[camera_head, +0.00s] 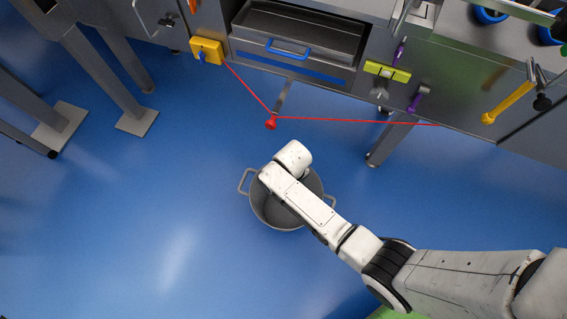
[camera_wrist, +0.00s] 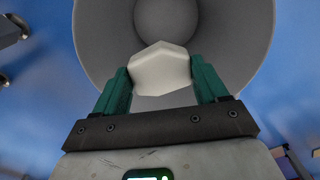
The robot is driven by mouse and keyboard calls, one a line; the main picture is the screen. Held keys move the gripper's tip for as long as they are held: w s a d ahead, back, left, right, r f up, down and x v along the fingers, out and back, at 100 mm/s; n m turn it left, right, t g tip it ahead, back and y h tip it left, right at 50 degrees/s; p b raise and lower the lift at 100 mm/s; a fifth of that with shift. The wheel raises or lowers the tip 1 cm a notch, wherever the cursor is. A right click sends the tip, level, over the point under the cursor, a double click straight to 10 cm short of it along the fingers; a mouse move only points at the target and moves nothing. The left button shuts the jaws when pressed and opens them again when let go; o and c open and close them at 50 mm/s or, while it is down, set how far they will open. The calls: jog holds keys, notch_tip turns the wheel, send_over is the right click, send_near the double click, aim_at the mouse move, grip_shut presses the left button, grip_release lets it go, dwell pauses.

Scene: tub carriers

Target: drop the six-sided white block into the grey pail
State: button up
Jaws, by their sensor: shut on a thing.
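The grey pail (camera_head: 264,206) stands on the blue floor in the middle of the head view, with a handle at each side. In the wrist view the pail (camera_wrist: 98,45) fills the upper middle, open towards the camera. The six-sided white block (camera_wrist: 161,68) is between the green fingers of my gripper (camera_wrist: 161,80), which is shut on it. The block shows against the inside of the pail in the wrist view; its height above the rim cannot be told. In the head view my arm covers part of the pail and hides the fingers and the block.
A steel workbench with an open drawer (camera_head: 300,27) stands at the top of the head view. A red cord (camera_head: 340,120) runs in front of it, with a red knob (camera_head: 271,123) near the pail. Table legs stand at upper left. The floor left of the pail is clear.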

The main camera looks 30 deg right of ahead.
jog(key=shift+f+b, duration=0.3)
jog(key=shift+f, duration=0.3)
jog(key=o, duration=1.1)
notch_tip(320, 180, up, 11)
jog(key=p, duration=0.5)
jog(key=shift+f, duration=0.1)
